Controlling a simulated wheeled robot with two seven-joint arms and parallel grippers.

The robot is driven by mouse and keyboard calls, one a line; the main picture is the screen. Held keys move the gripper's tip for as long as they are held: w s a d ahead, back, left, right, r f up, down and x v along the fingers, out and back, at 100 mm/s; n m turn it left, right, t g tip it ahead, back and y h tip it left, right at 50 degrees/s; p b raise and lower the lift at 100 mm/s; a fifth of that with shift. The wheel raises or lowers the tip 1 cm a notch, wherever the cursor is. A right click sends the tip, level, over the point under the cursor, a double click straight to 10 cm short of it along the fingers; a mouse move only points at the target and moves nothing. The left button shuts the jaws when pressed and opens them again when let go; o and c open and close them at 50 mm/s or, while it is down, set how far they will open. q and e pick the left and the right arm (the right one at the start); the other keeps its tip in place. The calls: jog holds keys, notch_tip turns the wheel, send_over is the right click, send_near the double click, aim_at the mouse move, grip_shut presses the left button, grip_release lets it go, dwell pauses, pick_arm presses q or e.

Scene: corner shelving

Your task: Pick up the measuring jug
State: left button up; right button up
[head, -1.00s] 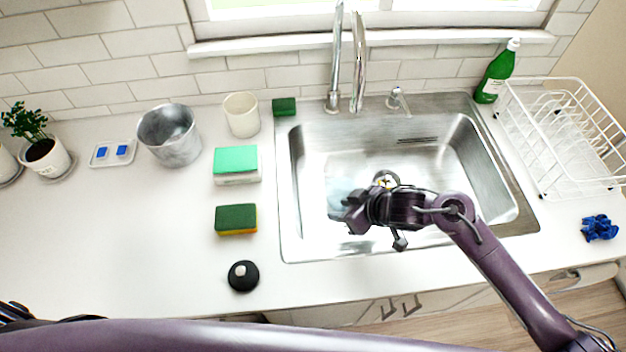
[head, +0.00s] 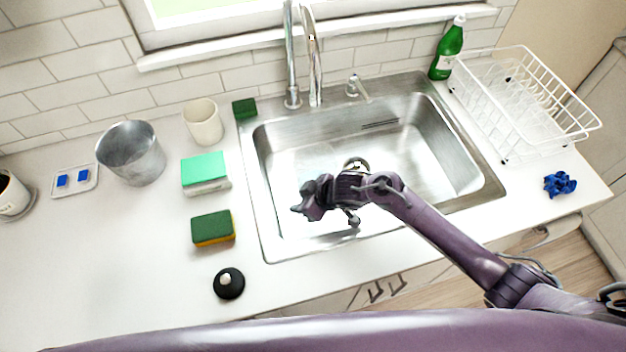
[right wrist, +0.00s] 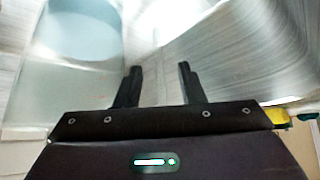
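A clear, blue-tinted vessel, which looks like the measuring jug (right wrist: 70,88), fills the left of the right wrist view. It stands in the steel sink (head: 430,150); its handle cannot be made out. In the head view I cannot pick it out clearly around my right arm. My right gripper (head: 300,209) is over the left part of the sink. In the right wrist view its two fingers (right wrist: 160,80) are apart with nothing between them, and the vessel is beside them on the left. My left gripper is out of view.
Left of the sink stand a green-and-white block (head: 205,172), a sponge (head: 213,228), a black round item (head: 229,284), a cream cup (head: 203,122) and a metal bucket (head: 131,153). A faucet (head: 292,60) rises behind the sink. A dish rack (head: 520,105) stands right.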

grip_shut()
jog(key=shift+r, duration=0.15)
dwell(0.4)
